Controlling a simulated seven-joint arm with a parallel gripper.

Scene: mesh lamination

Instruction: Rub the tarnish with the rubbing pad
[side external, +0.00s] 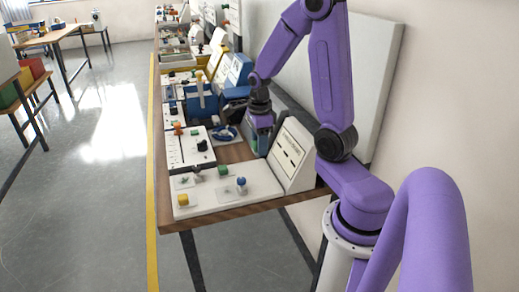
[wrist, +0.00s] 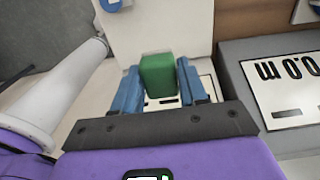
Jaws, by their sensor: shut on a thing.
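My gripper (wrist: 158,88) has its two blue fingers closed around a green block (wrist: 158,75) in the wrist view. The block looks like the rubbing pad, and its lower end is hidden. A pale plate with dark marks (wrist: 201,81) shows beneath and beside the fingers. In the side view my gripper (side external: 262,146) points down beside the sloped panel at the back of the bench, and what it holds cannot be made out. I cannot make out any tarnish in either view.
The sloped labelled panel (side external: 292,154) stands close on the right. The white board (side external: 212,201) in front carries green, blue and yellow knobs. A wall panel (side external: 374,75) stands behind my arm.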

